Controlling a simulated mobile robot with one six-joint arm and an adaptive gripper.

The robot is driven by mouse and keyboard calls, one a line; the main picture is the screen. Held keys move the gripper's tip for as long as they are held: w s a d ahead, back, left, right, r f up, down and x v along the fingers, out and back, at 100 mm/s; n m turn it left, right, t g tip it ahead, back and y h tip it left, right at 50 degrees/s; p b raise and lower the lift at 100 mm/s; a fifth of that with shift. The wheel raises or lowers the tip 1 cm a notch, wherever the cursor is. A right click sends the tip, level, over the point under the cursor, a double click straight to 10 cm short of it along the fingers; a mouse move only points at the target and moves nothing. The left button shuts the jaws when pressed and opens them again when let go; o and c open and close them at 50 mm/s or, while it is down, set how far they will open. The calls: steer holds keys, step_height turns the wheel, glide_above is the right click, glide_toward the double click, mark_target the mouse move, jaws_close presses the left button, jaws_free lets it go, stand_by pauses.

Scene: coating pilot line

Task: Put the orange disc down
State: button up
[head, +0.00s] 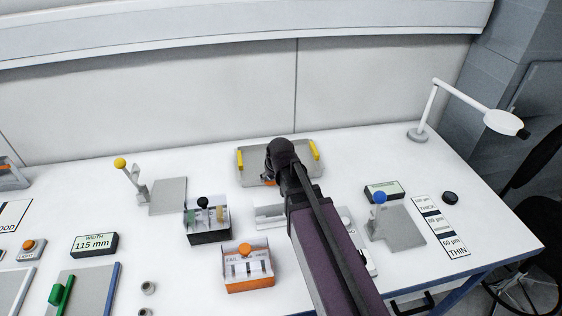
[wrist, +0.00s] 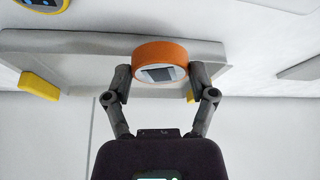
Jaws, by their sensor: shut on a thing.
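My gripper (wrist: 160,90) is shut on the orange disc (wrist: 158,53), one finger on each side of its rim, in the wrist view. The disc has a pale face with a dark grey square on it. In the head view my arm hides most of the gripper, and only a small orange edge of the disc (head: 268,183) shows beside it. The gripper is over the near part of a grey tray (head: 250,163) with yellow handles (head: 314,151). I cannot tell whether the disc touches the tray.
An orange-fronted box (head: 249,284) and a black-fronted box (head: 208,238) stand left of my arm. A yellow-knobbed device (head: 120,163) is further left. A blue-knobbed device (head: 380,198), a display (head: 383,190) and a lamp (head: 500,121) stand right. White table shows bare around the tray.

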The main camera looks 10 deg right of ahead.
steer(key=w+d, duration=0.1)
steer(key=w, duration=0.3)
steer(key=w+d, duration=0.2)
steer(key=w, duration=0.2)
steer(key=w+d+f+b, duration=0.1)
steer(key=w, duration=0.3)
steer(key=shift+d+f, duration=0.1)
steer(key=shift+d, duration=0.1)
steer(key=shift+w+d, duration=0.15)
steer(key=shift+w, duration=0.35)
steer(key=shift+w+f+b, duration=0.1)
steer(key=shift+f+b, duration=0.25)
steer(key=shift+b, duration=0.05)
step_height(320, 180, down, 3)
steer(key=b, duration=0.3)
steer(key=shift+f, duration=0.1)
steer(key=o, duration=1)
steer(key=shift+o, duration=0.2)
steer(key=shift+r, duration=0.2)
